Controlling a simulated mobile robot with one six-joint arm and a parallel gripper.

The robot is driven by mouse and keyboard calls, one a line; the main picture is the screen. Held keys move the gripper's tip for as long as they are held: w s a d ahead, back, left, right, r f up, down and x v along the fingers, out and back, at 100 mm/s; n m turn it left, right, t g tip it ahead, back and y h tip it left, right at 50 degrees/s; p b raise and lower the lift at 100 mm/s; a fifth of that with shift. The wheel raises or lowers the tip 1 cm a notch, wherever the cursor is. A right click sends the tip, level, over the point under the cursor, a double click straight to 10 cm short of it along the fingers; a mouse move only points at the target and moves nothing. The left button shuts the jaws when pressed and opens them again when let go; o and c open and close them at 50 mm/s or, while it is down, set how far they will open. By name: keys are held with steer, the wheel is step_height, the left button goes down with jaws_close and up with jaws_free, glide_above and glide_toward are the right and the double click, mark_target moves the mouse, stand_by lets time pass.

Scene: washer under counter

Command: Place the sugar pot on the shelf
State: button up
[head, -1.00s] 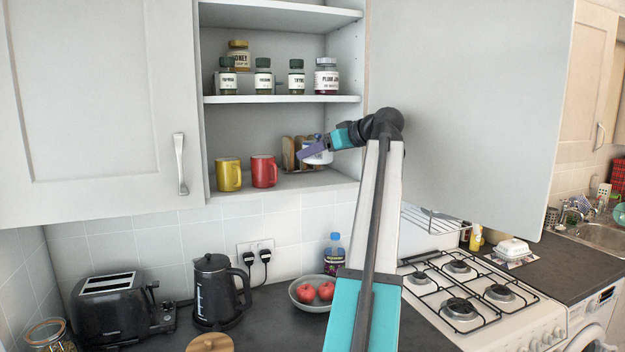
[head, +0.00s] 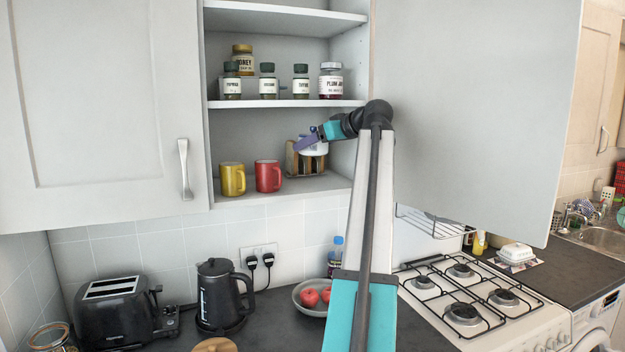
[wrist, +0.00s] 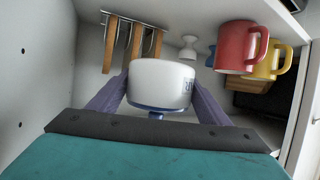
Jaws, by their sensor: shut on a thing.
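The sugar pot (head: 314,148) is white with a blue rim, and sits in the open wall cupboard. My gripper (head: 308,143) is shut on it, with one purple finger on each side. In the wrist view the pot (wrist: 160,82) is between the fingertips (wrist: 158,92), and the picture is upside down, with its blue lid knob toward the bottom.
A red mug (head: 268,176) and a yellow mug (head: 232,179) stand left of the pot on the same shelf. A small white cup-like item (wrist: 188,48) shows near the rack. The shelf above (head: 285,103) holds several jars. The open cupboard door (head: 470,110) is right of my arm.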

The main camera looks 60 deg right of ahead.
steer(key=p, duration=0.2)
glide_above(314, 185)
steer(key=shift+f, duration=2.75)
steer(key=shift+a+f+p, duration=0.1)
steer(key=shift+f+p, duration=0.55)
steer(key=shift+f, duration=1.25)
steer(key=shift+f, duration=0.2)
steer(key=o, duration=1.3)
steer(key=shift+r, duration=0.2)
